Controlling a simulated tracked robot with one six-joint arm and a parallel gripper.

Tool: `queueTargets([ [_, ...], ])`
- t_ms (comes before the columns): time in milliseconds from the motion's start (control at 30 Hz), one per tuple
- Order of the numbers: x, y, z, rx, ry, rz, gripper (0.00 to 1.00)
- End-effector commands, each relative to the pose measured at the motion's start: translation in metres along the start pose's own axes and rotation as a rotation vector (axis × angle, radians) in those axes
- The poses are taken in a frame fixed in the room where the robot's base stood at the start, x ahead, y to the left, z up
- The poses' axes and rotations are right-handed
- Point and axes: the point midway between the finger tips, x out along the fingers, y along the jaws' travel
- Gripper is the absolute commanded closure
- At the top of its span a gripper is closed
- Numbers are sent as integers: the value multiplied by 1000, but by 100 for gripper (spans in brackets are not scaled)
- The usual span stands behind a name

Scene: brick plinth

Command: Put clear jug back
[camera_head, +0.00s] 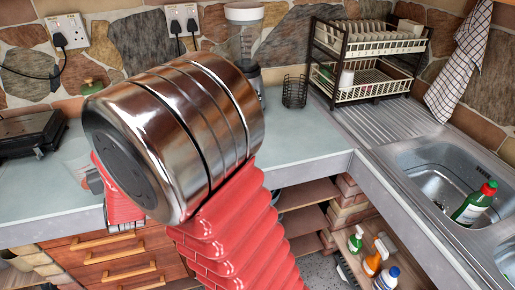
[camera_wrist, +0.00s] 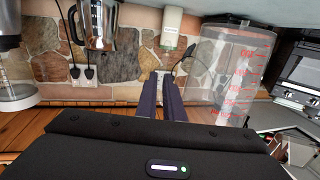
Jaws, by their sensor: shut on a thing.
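The clear jug (camera_wrist: 225,75) fills the right middle of the wrist view, see-through with red measuring marks. My gripper (camera_wrist: 168,82) shows there as two dark fingers, close together at the jug's left side, shut on it. The exact grip point is hard to make out. In the head view a pale, see-through part of the jug (camera_head: 73,153) shows at the left, beside my gripper (camera_head: 94,181). My arm hides much of both. I cannot tell whether the jug touches the counter.
The counter (camera_head: 308,143) has clear room right of my arm. A blender (camera_head: 244,45), a wire holder (camera_head: 295,91) and a dish rack (camera_head: 370,50) stand at the back. A dark appliance (camera_head: 30,133) stands left. The sink (camera_head: 440,180) is right, with a green bottle (camera_head: 474,204).

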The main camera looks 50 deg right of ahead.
Motion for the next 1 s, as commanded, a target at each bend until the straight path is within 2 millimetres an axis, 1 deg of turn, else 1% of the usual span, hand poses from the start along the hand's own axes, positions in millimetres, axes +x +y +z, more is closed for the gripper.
queueTargets([
  [167,17,34,-8,1,3,22,100],
  [300,33,71,-14,2,2,41,100],
  [367,39,88,-16,3,1,47,100],
  [500,50,127,-21,4,0,64,100],
  [733,62,195,-28,5,1,90,100],
  [1000,64,278,-31,7,-1,123,100],
])
